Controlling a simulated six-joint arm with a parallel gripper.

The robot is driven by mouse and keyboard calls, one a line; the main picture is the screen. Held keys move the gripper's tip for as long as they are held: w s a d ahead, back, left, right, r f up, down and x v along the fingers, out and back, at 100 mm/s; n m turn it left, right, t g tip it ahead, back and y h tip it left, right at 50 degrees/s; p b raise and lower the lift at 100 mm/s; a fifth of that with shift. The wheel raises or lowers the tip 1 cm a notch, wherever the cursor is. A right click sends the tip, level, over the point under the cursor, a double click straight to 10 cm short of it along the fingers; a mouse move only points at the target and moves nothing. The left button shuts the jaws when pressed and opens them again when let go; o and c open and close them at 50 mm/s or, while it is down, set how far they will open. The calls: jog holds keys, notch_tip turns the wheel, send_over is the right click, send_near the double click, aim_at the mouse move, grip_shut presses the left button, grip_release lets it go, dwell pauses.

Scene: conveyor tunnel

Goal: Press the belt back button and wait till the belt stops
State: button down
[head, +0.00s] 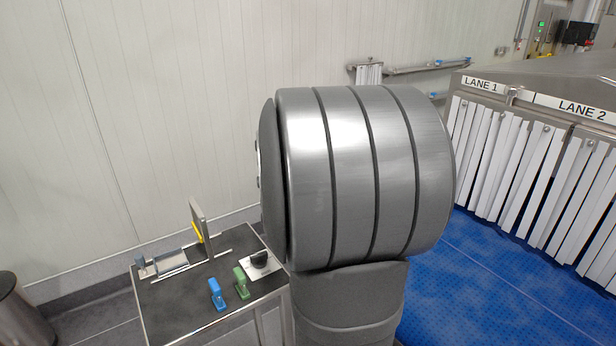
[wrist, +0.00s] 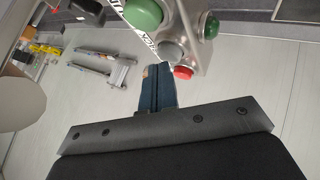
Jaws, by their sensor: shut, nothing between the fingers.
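A light control box (wrist: 188,45) with round buttons stands at the top of the wrist view. It has a large green button (wrist: 143,13), a grey button (wrist: 170,50), a red button (wrist: 183,72) and another green button (wrist: 209,25) on its right side. Its lettering is only partly visible, and I cannot tell which button is the belt back one. My gripper (wrist: 158,70) is shut and empty, its fingertips close to the grey and red buttons; contact cannot be told. In the head view the gripper and box are not visible. A blue belt (head: 480,290) runs under the tunnel curtains.
My large grey arm link blocks the middle of the head view. White strip curtains (head: 500,150) hang under the Lane 1 and Lane 2 signs. A small dark-topped table (head: 180,300) at lower left holds a blue stamp (head: 216,294), a green stamp (head: 241,283) and a fixture.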

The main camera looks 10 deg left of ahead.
jog(key=shift+r, duration=0.55)
jog(key=shift+r, duration=2.5)
